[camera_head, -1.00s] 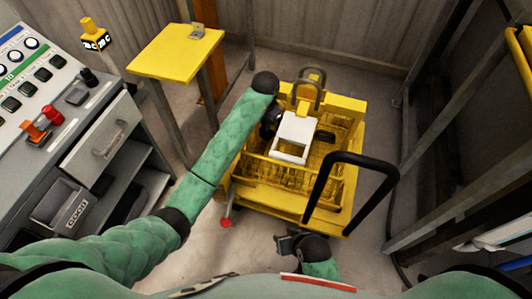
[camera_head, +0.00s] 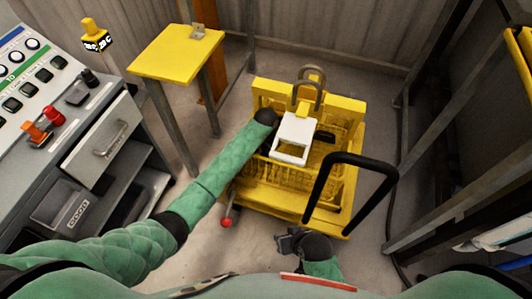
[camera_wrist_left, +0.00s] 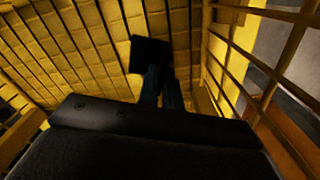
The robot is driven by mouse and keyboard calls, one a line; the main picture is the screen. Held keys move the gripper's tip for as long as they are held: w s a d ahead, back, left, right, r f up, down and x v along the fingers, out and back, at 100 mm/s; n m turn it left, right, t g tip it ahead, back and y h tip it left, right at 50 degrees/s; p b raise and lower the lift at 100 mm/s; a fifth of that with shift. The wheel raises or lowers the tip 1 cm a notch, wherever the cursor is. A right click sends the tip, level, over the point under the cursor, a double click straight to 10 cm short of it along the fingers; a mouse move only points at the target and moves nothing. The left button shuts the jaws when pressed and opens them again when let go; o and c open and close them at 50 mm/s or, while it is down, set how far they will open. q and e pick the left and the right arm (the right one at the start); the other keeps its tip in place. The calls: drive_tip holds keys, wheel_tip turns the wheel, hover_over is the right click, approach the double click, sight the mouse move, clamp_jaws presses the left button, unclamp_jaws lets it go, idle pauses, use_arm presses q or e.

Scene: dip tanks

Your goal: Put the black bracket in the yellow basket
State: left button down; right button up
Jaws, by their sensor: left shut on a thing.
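The yellow basket (camera_head: 275,175) stands right of centre in the head view, with mesh walls and an open top. My left arm reaches down into it, and its gripper is mostly hidden there behind the white frame and basket wall. In the left wrist view, my left gripper (camera_wrist_left: 162,82) is shut on the black bracket (camera_wrist_left: 150,53), a small dark plate at the fingertips. Basket mesh shows around and beyond it; whether the bracket touches the mesh I cannot tell. My right gripper (camera_head: 291,240) is in front of the basket, apart from it; its jaws are unclear.
A white frame (camera_head: 292,152) and a grey hoop (camera_head: 312,80) rise at the basket. A black handle bar (camera_head: 352,160) stands at its right. A yellow table (camera_head: 178,52) is behind left, a control console (camera_head: 50,100) far left. Dark metal posts stand right.

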use_arm(q)
drive_tip(key=shift+f, duration=1.4)
drive_tip(key=shift+f, duration=0.1)
drive_tip(key=c, duration=1.6)
unclamp_jaws()
drive_tip(key=shift+r, duration=0.25)
wheel_tip(320, 180, up, 12)
drive_tip(key=shift+f, duration=0.15)
